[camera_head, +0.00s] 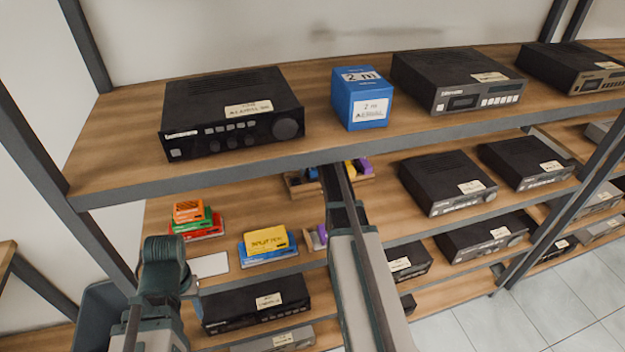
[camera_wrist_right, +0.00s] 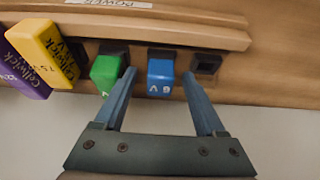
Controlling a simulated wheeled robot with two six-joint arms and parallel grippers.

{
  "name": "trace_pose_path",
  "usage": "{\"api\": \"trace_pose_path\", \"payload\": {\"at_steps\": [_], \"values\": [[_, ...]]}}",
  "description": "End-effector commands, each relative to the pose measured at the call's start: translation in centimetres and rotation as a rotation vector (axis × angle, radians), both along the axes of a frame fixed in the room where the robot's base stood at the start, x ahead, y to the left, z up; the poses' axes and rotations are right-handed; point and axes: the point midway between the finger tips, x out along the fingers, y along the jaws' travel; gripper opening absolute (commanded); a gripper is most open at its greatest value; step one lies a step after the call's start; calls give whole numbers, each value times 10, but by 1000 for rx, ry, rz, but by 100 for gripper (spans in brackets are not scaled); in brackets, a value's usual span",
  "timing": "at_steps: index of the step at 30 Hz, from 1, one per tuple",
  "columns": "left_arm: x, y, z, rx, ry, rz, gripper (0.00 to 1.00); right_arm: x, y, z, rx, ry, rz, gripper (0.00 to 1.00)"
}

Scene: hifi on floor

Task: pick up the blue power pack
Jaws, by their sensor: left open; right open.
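The blue power pack (camera_wrist_right: 160,76) sits in a slot of a wooden rack (camera_wrist_right: 215,37) in the right wrist view. In the head view, a small patch of blue (camera_head: 312,173) shows beside my right gripper (camera_head: 333,172), which partly hides the rack. My right gripper is open, with one finger on each side of the blue pack; I cannot tell whether they touch it. The left finger lies between the blue pack and a green pack (camera_wrist_right: 105,74). My left gripper (camera_head: 168,268) is at the lower left, in front of the lower shelves, its fingertips hard to make out.
Yellow (camera_wrist_right: 45,55) and purple (camera_wrist_right: 22,72) packs stand left of the green one. An empty slot (camera_wrist_right: 206,64) is to the right. The upper shelf edge (camera_head: 270,163) runs just above my right arm. Boxes (camera_head: 266,243) sit left on the middle shelf.

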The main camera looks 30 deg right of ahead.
Motion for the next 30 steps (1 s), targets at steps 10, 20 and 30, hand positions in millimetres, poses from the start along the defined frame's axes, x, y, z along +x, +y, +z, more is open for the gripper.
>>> {"api": "trace_pose_path", "payload": {"at_steps": [10, 20, 30], "values": [[0, 0, -2, 0, 0, 0, 50, 1, 0, -2, 0, 0, 0, 58], [0, 0, -2, 0, 0, 0, 50, 1, 0, -2, 0, 0, 0, 0], [0, 0, -1, 0, 0, 0, 50, 1, 0, 0, 0, 0, 0, 0]]}}
